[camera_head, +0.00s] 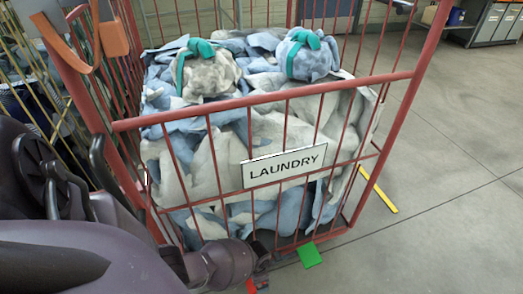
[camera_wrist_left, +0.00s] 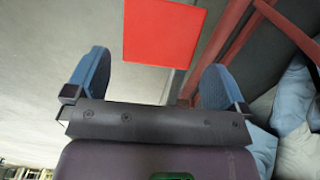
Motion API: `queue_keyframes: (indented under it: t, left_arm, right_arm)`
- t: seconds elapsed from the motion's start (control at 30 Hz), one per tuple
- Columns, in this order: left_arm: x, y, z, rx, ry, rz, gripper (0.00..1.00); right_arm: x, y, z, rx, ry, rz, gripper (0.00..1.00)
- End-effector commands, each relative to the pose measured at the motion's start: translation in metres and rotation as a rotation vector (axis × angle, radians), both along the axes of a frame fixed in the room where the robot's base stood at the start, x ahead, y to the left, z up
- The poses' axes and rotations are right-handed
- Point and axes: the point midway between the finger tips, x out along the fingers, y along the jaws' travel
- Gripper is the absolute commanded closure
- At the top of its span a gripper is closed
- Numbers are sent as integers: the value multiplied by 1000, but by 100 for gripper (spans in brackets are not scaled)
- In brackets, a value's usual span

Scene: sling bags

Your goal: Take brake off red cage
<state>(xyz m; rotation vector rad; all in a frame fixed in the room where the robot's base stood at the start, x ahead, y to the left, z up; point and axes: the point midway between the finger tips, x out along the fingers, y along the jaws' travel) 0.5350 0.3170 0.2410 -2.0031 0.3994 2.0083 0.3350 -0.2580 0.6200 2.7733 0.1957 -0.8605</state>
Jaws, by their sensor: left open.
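The red cage (camera_head: 270,97) is a wire roll cage with a white LAUNDRY sign (camera_head: 284,166), filled with blue, white and grey laundry. A red pedal (camera_head: 251,287) and a green pedal (camera_head: 309,255) sit low at its bottom front edge. My left gripper (camera_head: 262,268) is down by the red pedal, which it partly hides. In the left wrist view the red pedal (camera_wrist_left: 165,32) lies ahead of and between the two blue fingertips of my left gripper (camera_wrist_left: 155,66), which is open and empty. Contact with the pedal cannot be told. My right gripper is not in view.
A yellow floor strip (camera_head: 379,190) is right of the cage. Another yellowish wire cage (camera_head: 40,80) stands at the left. The grey floor at the right is clear.

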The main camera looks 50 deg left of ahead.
Motion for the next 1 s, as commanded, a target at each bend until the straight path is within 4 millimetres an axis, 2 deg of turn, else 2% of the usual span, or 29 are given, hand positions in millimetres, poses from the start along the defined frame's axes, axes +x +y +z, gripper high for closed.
queue_keyframes:
  t: [0.03, 0.3, 0.77, 0.8, 0.87, 1.0]
  left_arm:
    - [-7, 0, -15, 1, 12, 0, 0]
    - [-3, 0, -40, 0, 5, 1, 0]
    - [1, 0, -45, 0, -3, 1, 0]
    - [1, 0, -45, 0, -3, 1, 2]
    - [1, 0, -45, 0, -3, 1, 11]
    - [1, 0, -45, 0, -2, 1, 32]
  right_arm:
    - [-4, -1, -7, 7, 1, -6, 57]
    - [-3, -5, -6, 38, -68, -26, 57]
    - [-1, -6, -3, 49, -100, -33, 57]
    - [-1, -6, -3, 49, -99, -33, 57]
    - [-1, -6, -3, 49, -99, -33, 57]
    - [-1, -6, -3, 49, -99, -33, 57]
